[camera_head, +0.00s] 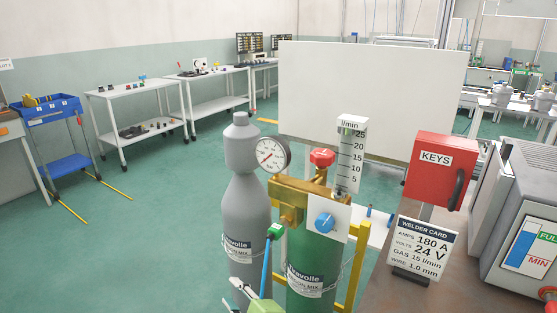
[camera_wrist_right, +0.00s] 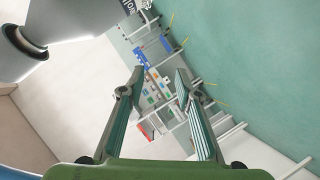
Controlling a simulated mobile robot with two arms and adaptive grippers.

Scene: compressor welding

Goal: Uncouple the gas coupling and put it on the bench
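A small green coupling (camera_head: 276,231) sits at the top of a blue hose (camera_head: 266,264), in front of the brass regulator (camera_head: 288,200) in the head view. Whether it is joined to the regulator I cannot tell. My right gripper (camera_head: 241,286) is at the bottom of the head view, below and left of the coupling. In the right wrist view my right gripper (camera_wrist_right: 160,82) has its two fingers apart with nothing between them. My left gripper is not in view. A brown bench top (camera_head: 375,285) lies at the right.
A grey cylinder (camera_head: 248,210) and a green cylinder (camera_head: 310,255) stand close by, with a gauge (camera_head: 273,155) and a flow tube (camera_head: 348,160) above. A red KEYS box (camera_head: 436,170), a welder card (camera_head: 421,248) and a grey machine (camera_head: 520,215) crowd the bench.

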